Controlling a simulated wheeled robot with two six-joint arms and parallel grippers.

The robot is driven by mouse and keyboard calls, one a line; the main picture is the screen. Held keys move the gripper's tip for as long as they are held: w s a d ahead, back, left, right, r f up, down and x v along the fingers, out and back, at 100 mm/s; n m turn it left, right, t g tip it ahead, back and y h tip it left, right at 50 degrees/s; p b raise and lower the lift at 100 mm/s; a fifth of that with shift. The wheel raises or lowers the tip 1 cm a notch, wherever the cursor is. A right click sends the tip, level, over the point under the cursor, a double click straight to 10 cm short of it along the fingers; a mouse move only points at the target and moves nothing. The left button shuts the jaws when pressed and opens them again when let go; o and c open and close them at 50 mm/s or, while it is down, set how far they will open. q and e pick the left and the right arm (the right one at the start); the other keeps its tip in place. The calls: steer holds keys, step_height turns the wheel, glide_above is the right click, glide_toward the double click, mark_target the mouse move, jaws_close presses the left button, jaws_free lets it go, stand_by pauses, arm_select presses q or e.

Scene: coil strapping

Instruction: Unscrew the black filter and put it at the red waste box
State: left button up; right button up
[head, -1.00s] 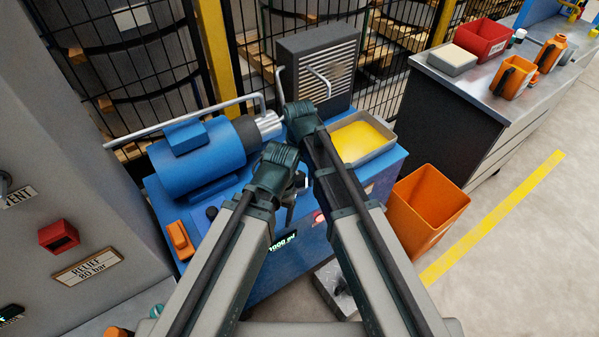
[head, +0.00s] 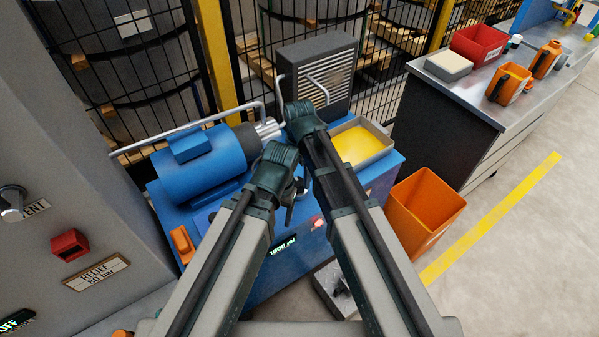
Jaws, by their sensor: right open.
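I cannot make out the black filter for certain; my arms cover the middle of the blue power unit (head: 290,255). The red waste box (head: 479,42) stands on the metal bench at the upper right, well away from my grippers. My right gripper (head: 291,194) shows as small dark parts between my two forearms, in front of the blue unit. It is open, and I see nothing between its fingers. My left gripper is hidden behind my own arm links.
A blue motor (head: 198,162) and a yellow-filled tray (head: 360,145) sit on the unit. An orange bin (head: 425,205) stands on the floor to its right. The bench (head: 455,92) holds a pale-topped box (head: 448,66) and orange jugs (head: 510,83). A grey panel (head: 60,150) stands close at left.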

steer(key=m, duration=0.7)
steer(key=shift+s, duration=0.15)
steer(key=m, duration=0.4)
steer(key=shift+s, duration=0.1)
steer(key=m, duration=0.4)
steer(key=shift+s+m, duration=0.1)
steer(key=shift+m, duration=1.7)
steer(key=m, duration=0.3)
steer(key=shift+a+m, duration=0.15)
steer(key=shift+m, duration=0.25)
steer(key=m, duration=0.4)
steer(key=shift+a, duration=0.1)
steer(key=shift+m, duration=1.7)
